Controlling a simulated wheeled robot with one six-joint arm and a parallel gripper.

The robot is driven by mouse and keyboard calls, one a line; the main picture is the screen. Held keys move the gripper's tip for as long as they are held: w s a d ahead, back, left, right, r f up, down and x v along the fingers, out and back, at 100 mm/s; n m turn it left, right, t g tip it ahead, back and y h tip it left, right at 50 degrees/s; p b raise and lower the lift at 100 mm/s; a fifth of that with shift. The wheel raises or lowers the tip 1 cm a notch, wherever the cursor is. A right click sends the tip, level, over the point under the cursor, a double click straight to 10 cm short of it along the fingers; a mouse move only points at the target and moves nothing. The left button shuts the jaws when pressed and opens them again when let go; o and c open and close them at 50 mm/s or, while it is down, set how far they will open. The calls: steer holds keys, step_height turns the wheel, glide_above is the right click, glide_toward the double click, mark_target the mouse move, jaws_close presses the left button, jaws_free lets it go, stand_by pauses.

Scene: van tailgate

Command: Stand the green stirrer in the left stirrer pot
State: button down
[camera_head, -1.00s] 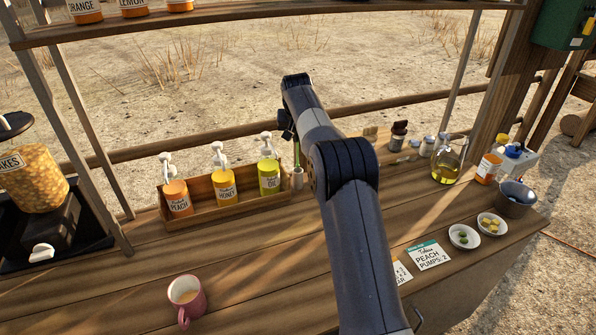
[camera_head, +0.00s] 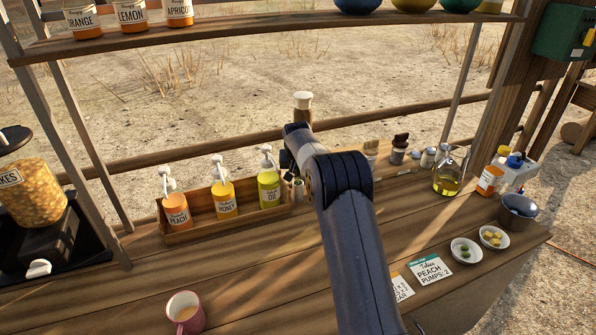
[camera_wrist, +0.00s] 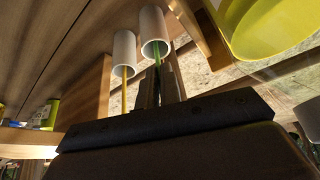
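Two white stirrer pots stand side by side in the wrist view, which looks upside down. The green stirrer (camera_wrist: 158,52) reaches from the mouth of the pot (camera_wrist: 154,22) nearer the yellow-green oil bottle, which is the left pot in the head view (camera_head: 297,189). The other pot (camera_wrist: 123,52) has a yellowish stirrer (camera_wrist: 123,92) in it. My gripper (camera_wrist: 160,72) is close outside the left pot's mouth, its fingers closed about the green stirrer's outer end. In the head view my arm hides most of the gripper and the other pot.
A wooden rack (camera_head: 226,222) with peach, honey and oil (camera_head: 269,190) pump bottles stands just left of the pots. Right of my arm are jars (camera_head: 398,150), a glass oil jug (camera_head: 447,178) and small bowls. A pink mug (camera_head: 184,313) is at the front left.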

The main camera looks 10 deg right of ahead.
steer(key=shift+f, duration=0.2)
steer(key=c, duration=1.6)
jaws_free()
steer(key=shift+r, duration=0.1)
steer(key=b+v, duration=0.2)
steer(key=v, duration=1)
steer(key=shift+r, duration=0.2)
